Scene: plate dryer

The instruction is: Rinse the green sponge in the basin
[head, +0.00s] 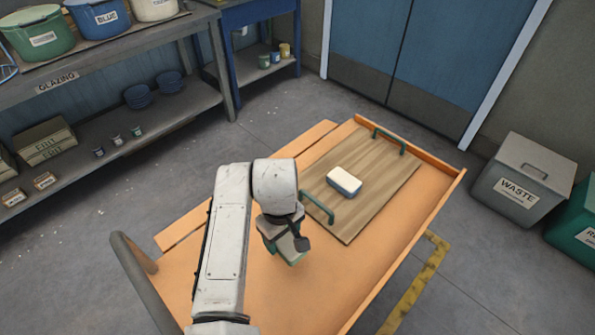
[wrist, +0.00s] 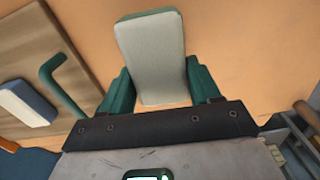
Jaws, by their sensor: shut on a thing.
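The green sponge (wrist: 152,50) has a pale grey face and a green edge. In the wrist view it stands between the two green fingers of my gripper (wrist: 160,88), which is shut on it. In the head view my gripper (head: 284,232) hangs over the orange cart top, left of the wooden board's near handle. How far the sponge is above the cart top is hard to tell. No tub is clearly marked as a basin; a green tub (head: 38,35), a blue tub (head: 98,18) and a cream tub (head: 153,8) stand on the glazing shelf at upper left.
The orange cart (head: 385,265) carries a wooden board (head: 395,180) with green handles. A white-topped blue sponge (head: 344,181) lies on the board. A grey waste bin (head: 522,180) stands at right. Bowls and small pots fill parts of the lower shelf. Floor between shelf and cart is clear.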

